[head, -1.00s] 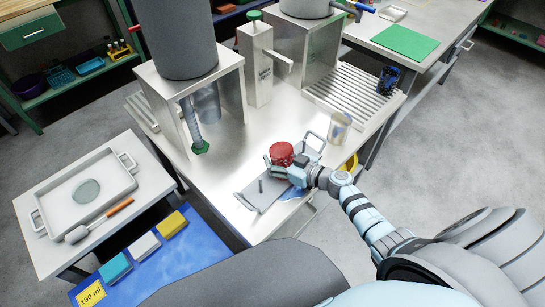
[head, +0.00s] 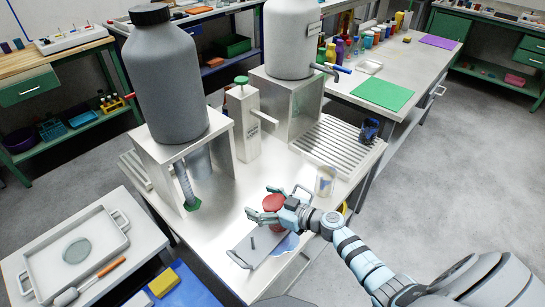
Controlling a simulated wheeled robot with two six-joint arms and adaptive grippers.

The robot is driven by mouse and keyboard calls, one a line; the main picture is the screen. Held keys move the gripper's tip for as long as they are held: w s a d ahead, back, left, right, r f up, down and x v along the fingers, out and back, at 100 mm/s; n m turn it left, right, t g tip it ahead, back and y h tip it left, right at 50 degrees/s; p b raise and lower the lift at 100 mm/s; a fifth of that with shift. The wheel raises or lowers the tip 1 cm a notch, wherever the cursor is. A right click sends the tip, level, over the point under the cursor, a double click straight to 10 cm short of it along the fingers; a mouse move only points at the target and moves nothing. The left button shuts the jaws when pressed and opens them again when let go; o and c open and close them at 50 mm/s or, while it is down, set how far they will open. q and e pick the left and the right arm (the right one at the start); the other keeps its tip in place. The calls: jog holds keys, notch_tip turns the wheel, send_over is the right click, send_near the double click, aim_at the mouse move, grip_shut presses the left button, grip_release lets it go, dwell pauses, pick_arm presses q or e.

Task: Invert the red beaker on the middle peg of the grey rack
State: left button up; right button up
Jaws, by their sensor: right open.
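The red beaker (head: 273,203) sits over the middle of the grey rack (head: 246,254), with a flat red face up. It looks upside down, but its lower part and the peg under it are hidden by my gripper. A short bare peg (head: 253,244) of the rack shows toward the near left end. My right gripper (head: 264,204) is open, its two fingers spread on either side of the beaker. I cannot tell whether a finger touches it. My left gripper is not in view.
A clear beaker (head: 325,181) stands just behind the rack to the right. The ribbed drainboard (head: 338,146) and a dark blue item (head: 370,130) are farther back. A large grey container (head: 165,85) stands on a stand at left. A white tray (head: 75,250) lies on the left side table.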

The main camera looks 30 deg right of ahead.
jog(key=s+d+r+p, duration=0.1)
jog(key=s+r+p, duration=0.1)
jog(key=r, duration=0.5)
jog(key=s+d+r+p, duration=0.1)
jog(key=r+p, duration=0.1)
jog(key=r, duration=0.6)
pick_arm(q)
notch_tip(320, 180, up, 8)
jog(key=p, duration=0.2)
pick_arm(e)
jog(key=s+a+r+n+g+y, duration=0.1)
jog(key=s+a+r+n+y, duration=0.2)
jog(key=s+r, duration=0.5)
notch_tip(320, 180, up, 4)
jog(key=shift+a+f+n+y, duration=0.1)
jog(key=shift+a+n+y, duration=0.2)
jog(key=shift+a+y, duration=0.6)
jog(key=shift+d, duration=0.3)
